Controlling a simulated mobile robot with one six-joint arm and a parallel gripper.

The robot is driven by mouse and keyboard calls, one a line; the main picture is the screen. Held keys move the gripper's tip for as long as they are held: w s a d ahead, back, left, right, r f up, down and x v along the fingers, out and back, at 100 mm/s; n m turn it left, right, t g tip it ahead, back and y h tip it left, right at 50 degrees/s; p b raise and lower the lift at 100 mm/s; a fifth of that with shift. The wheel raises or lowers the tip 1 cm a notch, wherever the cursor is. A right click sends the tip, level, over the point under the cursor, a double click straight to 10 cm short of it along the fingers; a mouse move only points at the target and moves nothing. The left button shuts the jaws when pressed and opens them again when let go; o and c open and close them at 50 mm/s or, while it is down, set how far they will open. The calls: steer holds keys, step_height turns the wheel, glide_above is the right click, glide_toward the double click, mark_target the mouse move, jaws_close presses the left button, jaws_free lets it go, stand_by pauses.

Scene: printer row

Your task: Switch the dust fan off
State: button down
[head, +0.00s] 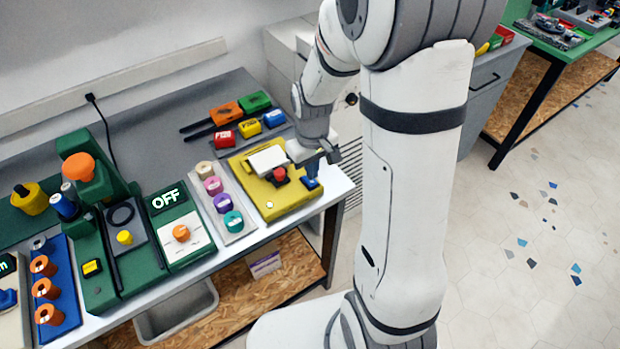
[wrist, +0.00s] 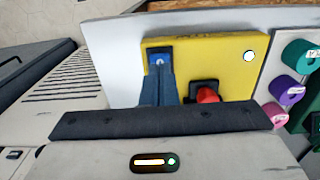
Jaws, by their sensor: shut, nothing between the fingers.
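A yellow control box (head: 250,190) stands at the right end of the bench, with a red button (head: 280,174), a blue switch (head: 311,184) and a small pale round light (head: 270,204). No dust fan label can be read on it. My gripper (head: 312,172) is shut and empty, pointing down over the blue switch at the box's right side. In the wrist view my fingertips (wrist: 161,75) reach the near edge of the blue switch (wrist: 159,57), which bears a white mark; whether they touch it I cannot tell. The red button (wrist: 207,95) is beside the fingers, partly hidden.
Left of the box stand a tray of small colored rolls (head: 221,203) and a green unit (head: 168,200) reading OFF, with an orange knob (head: 181,233). Colored blocks (head: 224,137) lie behind. The bench's front edge is close to the box; open floor (head: 540,240) lies to the right.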

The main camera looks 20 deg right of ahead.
steer(key=shift+f+b, duration=0.8)
steer(key=shift+f, duration=0.2)
stand_by(0.4)
steer(key=shift+r, duration=0.2)
steer(key=shift+r+p, duration=2.6)
steer(key=shift+r, duration=0.8)
steer(key=s+r+m+t, duration=0.3)
steer(key=s+r, duration=1.1)
steer(key=shift+s+r+m, duration=0.25)
steer(key=shift+r+m, duration=0.05)
steer(key=shift+r, duration=0.05)
steer(key=shift+w, duration=0.1)
